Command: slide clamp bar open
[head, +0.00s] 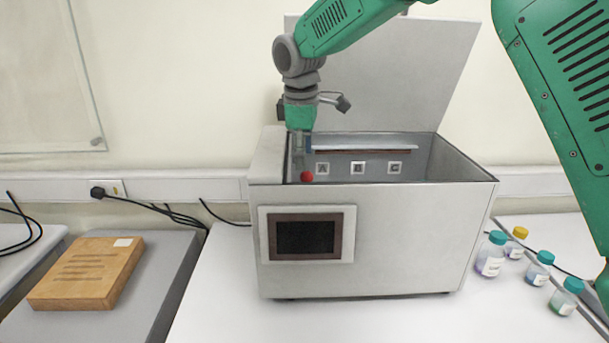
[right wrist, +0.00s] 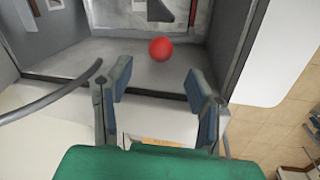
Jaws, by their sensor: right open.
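The grey test box (head: 380,235) stands on the bench with its lid (head: 400,75) raised. Inside it, a horizontal bar (head: 365,148), probably the clamp bar, runs above three plates marked A, B and C. A red ball knob (head: 307,176) is at the box's left inside; it also shows in the right wrist view (right wrist: 160,49), ahead of the fingers. How the knob joins the bar is hidden. My right gripper (head: 301,150) points down over the box's left side, just above the knob. Its fingers (right wrist: 158,95) are open, apart and empty. My left gripper is out of view.
A screen panel (head: 305,236) is on the box's front. Several small bottles (head: 490,256) with teal or yellow caps stand at the right. A wooden block (head: 88,273) lies at the left. The bench before the box is clear.

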